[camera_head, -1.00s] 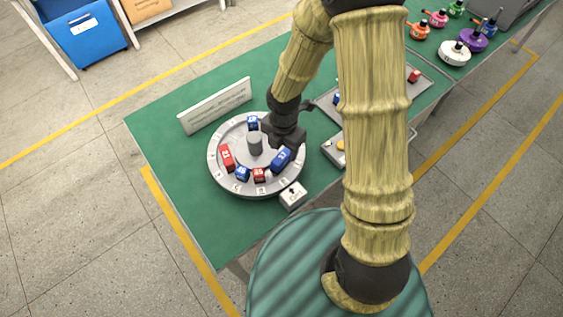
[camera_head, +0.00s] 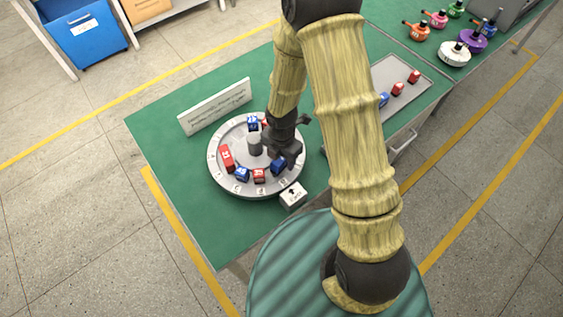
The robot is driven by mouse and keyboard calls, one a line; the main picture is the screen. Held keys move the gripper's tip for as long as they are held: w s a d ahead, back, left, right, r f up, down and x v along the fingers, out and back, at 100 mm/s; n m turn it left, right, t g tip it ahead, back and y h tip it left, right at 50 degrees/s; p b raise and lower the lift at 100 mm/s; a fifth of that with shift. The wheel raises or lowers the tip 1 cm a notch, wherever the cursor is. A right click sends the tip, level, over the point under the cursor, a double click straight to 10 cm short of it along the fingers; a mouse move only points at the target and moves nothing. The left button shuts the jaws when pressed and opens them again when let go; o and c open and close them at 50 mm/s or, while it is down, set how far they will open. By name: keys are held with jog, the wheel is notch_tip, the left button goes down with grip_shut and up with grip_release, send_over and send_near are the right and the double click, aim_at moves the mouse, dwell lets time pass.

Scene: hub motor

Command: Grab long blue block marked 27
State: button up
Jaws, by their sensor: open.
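The long blue block (camera_head: 278,167) lies on the right side of the round grey dial (camera_head: 216,172). My gripper (camera_head: 287,158) is open and hangs low over it, hiding much of it and its number at this moment. Whether the fingers touch or straddle the block cannot be told from here.
Also on the dial are a long red block (camera_head: 227,158), a small blue block (camera_head: 242,174), a small red block (camera_head: 259,175), another blue block (camera_head: 252,123) and a grey centre post (camera_head: 254,144). A white arrow block (camera_head: 293,195) stands at its rim. A white sign (camera_head: 215,106) stands behind.

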jog(key=shift+c, duration=0.4)
grip_shut()
notch_tip(320, 180, up, 10)
jog(key=shift+r+p, duration=0.1)
jog(key=shift+p, duration=0.4)
